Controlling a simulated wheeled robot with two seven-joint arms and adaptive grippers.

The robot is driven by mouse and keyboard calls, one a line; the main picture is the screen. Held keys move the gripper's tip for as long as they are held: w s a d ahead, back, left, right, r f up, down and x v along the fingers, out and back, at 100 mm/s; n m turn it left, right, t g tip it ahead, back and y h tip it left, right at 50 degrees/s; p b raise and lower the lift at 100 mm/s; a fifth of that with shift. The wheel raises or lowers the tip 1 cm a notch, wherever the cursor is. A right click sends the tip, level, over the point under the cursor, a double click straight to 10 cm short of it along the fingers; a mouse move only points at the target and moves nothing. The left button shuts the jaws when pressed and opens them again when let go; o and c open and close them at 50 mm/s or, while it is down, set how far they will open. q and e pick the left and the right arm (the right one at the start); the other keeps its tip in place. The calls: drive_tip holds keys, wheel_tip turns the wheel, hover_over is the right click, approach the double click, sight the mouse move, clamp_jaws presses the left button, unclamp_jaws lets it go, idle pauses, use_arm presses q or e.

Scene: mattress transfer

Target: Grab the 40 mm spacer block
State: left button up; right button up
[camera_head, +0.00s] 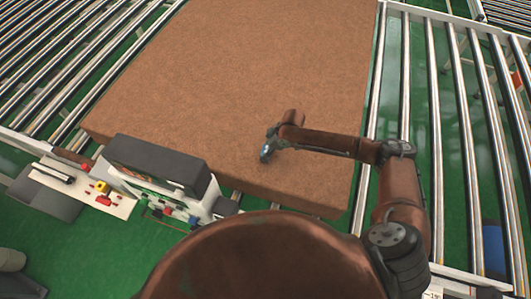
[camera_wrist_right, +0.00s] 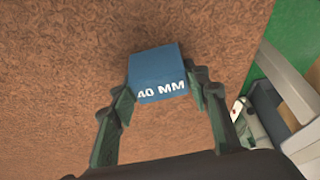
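The blue 40 mm spacer block (camera_wrist_right: 158,72), marked "40 MM" in white, shows between the fingers of my right gripper (camera_wrist_right: 162,92) in the right wrist view. A fingertip lies against each side of it, so the gripper looks shut on it. In the head view my right gripper (camera_head: 267,152) is over the near part of the brown mattress (camera_head: 230,70), with a small bluish patch at its tip. Dark shading lies on the mattress beyond the block; I cannot tell whether the block touches the surface. My left gripper is not in view.
Roller conveyors (camera_head: 480,130) run along both sides of the mattress. A dark-topped machine (camera_head: 158,165) stands at its near left edge. A white tray (camera_head: 120,208) with small red and yellow parts sits left of it. The floor is green.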

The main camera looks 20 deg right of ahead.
drive_tip(key=c, duration=0.6)
drive_tip(key=shift+c, duration=0.2)
drive_tip(key=shift+r, duration=0.2)
